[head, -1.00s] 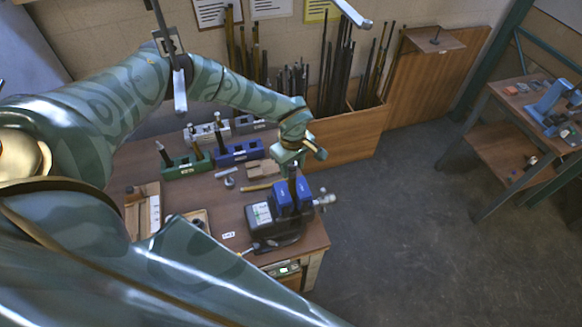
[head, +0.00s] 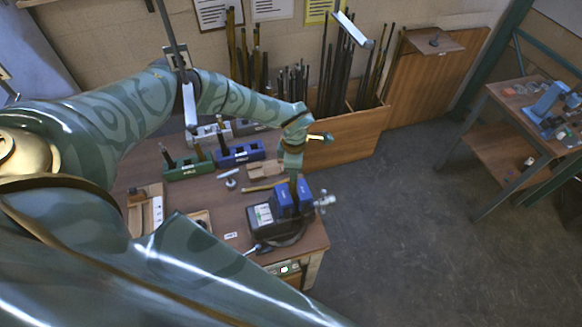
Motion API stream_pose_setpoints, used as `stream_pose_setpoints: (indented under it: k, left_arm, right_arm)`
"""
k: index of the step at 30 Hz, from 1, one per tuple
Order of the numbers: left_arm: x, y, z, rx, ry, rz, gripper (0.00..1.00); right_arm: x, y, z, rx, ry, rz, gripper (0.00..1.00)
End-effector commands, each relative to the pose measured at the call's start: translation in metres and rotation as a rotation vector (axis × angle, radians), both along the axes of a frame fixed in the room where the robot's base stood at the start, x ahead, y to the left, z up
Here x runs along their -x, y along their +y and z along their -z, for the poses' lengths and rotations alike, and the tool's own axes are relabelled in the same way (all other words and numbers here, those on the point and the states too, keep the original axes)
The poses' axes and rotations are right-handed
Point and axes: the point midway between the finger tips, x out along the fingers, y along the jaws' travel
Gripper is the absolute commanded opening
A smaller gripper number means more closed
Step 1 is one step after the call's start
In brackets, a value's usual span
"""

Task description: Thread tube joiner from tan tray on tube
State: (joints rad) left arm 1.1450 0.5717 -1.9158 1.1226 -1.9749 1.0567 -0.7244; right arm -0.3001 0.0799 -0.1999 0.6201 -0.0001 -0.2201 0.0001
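My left gripper (head: 294,190) points down at the blue jaws (head: 283,199) of a black vise (head: 262,222) on the bench's right end. Its fingers are too small and hidden against the jaws to tell whether they are open or shut, or whether they hold the tube joiner. A tube in the vise cannot be made out behind the gripper. A small tan tray (head: 208,214) is left of the vise, partly covered by my green foreground arm link. I cannot make out a joiner in it. My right gripper is not in view.
Green (head: 180,172) and blue (head: 238,154) holders with upright rods stand at the bench's back. A wooden tray (head: 137,217) lies at its left. A wooden bin (head: 345,142) of rods stands behind. The floor right of the bench is clear.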

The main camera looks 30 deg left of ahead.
Motion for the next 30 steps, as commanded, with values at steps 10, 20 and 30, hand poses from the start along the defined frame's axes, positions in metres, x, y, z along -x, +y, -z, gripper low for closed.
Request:
stream_pose_setpoints:
  k: [10,20,30]
  left_arm:
    - [0.001,-0.004,0.001,0.002,0.003,0.082,0.0]
    - [0.002,-0.005,0.002,0.001,0.003,0.563,0.0]
    - [0.002,-0.006,0.001,0.002,0.003,0.612,0.0]
  right_arm:
    - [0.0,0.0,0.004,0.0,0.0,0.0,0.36]
    - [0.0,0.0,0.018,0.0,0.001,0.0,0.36]
    - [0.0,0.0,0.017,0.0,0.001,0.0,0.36]
